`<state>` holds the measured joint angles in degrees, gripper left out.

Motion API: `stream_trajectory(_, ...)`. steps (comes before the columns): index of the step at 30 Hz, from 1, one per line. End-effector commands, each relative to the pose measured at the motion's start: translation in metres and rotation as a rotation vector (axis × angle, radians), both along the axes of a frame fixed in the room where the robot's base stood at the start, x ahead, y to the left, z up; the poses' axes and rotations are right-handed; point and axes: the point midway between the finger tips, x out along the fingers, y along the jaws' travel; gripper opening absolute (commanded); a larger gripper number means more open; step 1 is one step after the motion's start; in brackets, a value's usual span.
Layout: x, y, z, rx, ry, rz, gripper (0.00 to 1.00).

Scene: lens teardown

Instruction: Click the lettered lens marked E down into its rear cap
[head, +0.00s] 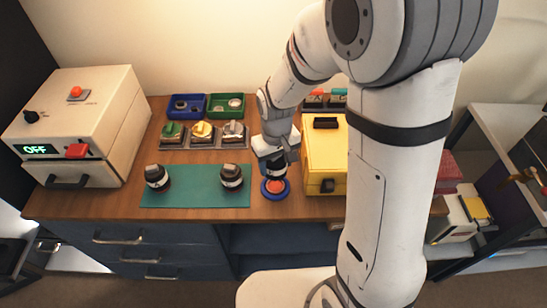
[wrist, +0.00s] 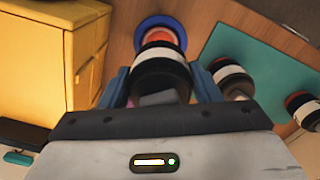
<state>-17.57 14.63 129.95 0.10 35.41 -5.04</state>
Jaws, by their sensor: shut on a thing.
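My gripper (head: 276,158) is shut on a dark lens with a white band (wrist: 160,64), whose letter I cannot read. In the head view the lens (head: 275,171) hangs below the jaws, just over a blue round cap with an orange-red inside (head: 275,188). The cap also shows in the wrist view (wrist: 153,22), just beyond the lens's far end. I cannot tell whether lens and cap touch. Two similar lenses with white bands stand on the green mat (head: 195,200), one at its left end (head: 157,177) and one at its right (head: 232,177).
A yellow case (head: 325,165) stands close to the right of my gripper. A cream box with an OFF display (head: 75,120) stands at left. Behind the mat are coloured items in grey holders (head: 203,135), a blue tray (head: 186,106) and a green tray (head: 226,106).

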Motion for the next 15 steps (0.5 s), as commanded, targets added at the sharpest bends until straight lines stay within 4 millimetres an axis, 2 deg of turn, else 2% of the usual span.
stream_trajectory(15, 0.0, 0.001, -0.044, 0.0, -0.001, 0.003, 0.34)
